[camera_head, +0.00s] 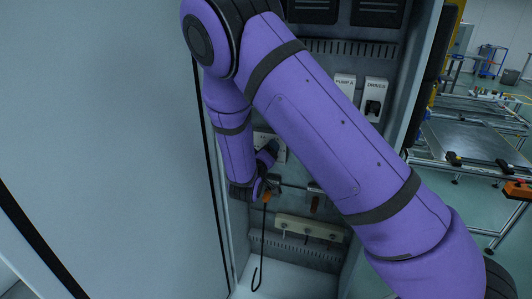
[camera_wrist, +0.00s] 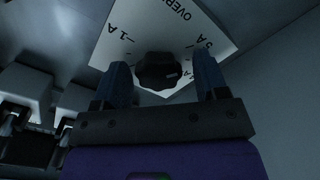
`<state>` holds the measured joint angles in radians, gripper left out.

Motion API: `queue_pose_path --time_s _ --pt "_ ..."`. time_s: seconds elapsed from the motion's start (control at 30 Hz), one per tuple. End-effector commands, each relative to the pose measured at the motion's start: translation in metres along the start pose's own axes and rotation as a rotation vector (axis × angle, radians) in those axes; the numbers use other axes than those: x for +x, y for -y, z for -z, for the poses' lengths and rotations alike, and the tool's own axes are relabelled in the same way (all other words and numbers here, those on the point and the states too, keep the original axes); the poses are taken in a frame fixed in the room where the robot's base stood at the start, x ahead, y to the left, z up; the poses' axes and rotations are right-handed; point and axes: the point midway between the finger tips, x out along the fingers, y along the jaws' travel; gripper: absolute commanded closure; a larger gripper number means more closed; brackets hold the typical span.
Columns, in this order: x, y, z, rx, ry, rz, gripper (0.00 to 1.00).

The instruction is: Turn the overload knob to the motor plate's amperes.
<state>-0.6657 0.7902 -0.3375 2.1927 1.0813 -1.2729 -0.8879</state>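The overload knob (camera_wrist: 160,72) is dark with a scalloped rim. It sits on a white dial plate (camera_wrist: 150,28) that reads "OVER…" with ampere marks, tilted and cut off in the wrist view. My gripper (camera_wrist: 164,78) is open, with one blue finger on each side of the knob and a gap showing at both sides. Whether the fingertips reach past the knob's face is hard to tell. In the head view, part of the white plate (camera_head: 270,140) shows behind my gripper (camera_head: 268,155), and the knob is hidden. I cannot make out a motor plate.
An orange-handled hook (camera_head: 262,245) hangs below my wrist. A beige terminal strip (camera_head: 310,230) lies low in the cabinet. Switches labelled "PUMP A" (camera_head: 345,86) and "DRIVES" (camera_head: 376,98) are at upper right. Grey boxes (camera_wrist: 30,90) stand left in the wrist view.

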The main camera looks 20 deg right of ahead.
Motion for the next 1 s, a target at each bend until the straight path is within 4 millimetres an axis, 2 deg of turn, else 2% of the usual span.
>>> queue_pose_path --time_s 0.17,0.27,0.7,0.83,1.0 --pt "-0.002 0.000 0.000 0.001 0.000 0.000 0.33" --pt "-0.011 0.001 0.001 0.001 -0.001 0.002 0.33" --pt "-0.088 0.001 0.001 0.000 -0.002 0.003 0.33" --pt "-0.101 0.001 0.000 0.000 -0.001 0.001 0.33" --pt "-0.108 0.000 0.000 0.000 0.000 0.000 0.33"
